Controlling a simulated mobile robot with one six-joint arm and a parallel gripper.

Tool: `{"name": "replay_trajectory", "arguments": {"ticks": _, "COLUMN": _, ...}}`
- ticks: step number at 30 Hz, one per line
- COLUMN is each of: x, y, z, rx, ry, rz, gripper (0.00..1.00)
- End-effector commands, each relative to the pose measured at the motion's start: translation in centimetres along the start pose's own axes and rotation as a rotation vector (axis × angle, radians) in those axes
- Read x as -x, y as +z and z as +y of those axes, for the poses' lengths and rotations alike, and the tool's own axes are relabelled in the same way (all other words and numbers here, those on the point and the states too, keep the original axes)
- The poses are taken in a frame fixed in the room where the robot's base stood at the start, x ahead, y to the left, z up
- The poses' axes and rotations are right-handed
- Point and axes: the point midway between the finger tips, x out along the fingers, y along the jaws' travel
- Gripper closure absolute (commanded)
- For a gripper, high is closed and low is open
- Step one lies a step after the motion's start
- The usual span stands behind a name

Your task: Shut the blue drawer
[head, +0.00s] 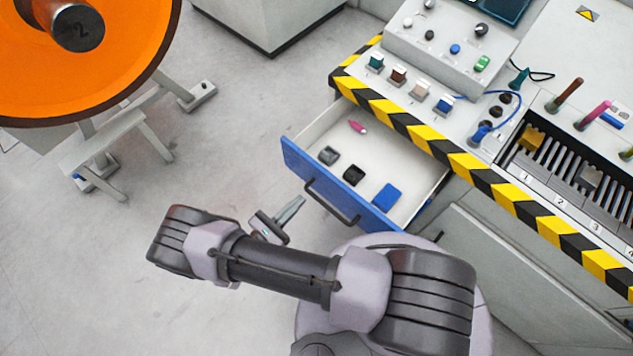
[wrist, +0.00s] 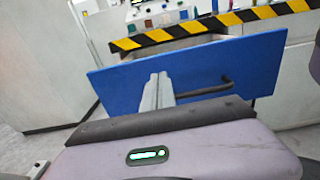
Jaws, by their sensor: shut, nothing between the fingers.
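The blue drawer (head: 291,157) stands pulled out from under the striped console edge. Its blue front has a dark bar handle (head: 331,203). Inside lie a pink piece (head: 357,127), a grey block (head: 328,155), a black block (head: 353,175) and a blue block (head: 387,197). My gripper (head: 299,203) is shut and empty, just outside the drawer front, to the left of the handle. In the wrist view the shut fingers (wrist: 157,84) point at the blue front (wrist: 110,90), with the handle (wrist: 205,91) to their right. I cannot tell whether the fingertips touch the front.
The console (head: 440,105) with yellow-black striped edge, knobs and switches overhangs the drawer. A grey panel (head: 520,270) stands right of the drawer. An orange wheel (head: 100,90) on a grey stand (head: 110,145) is at upper left. The floor (head: 225,130) between them is clear.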

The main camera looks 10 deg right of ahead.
Motion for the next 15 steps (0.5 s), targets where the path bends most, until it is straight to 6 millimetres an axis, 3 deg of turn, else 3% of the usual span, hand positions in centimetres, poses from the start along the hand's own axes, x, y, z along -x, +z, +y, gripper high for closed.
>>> {"name": "replay_trajectory", "arguments": {"ticks": 9, "x": -6.4, "y": -0.2, "z": -0.1, "rx": 0.000, "ry": -0.004, "rz": 0.001, "gripper": 1.00}}
{"name": "replay_trajectory", "arguments": {"ticks": 15, "x": -8.2, "y": -0.1, "z": -0.1, "rx": -0.001, "ry": -0.002, "rz": 0.001, "gripper": 1.00}}
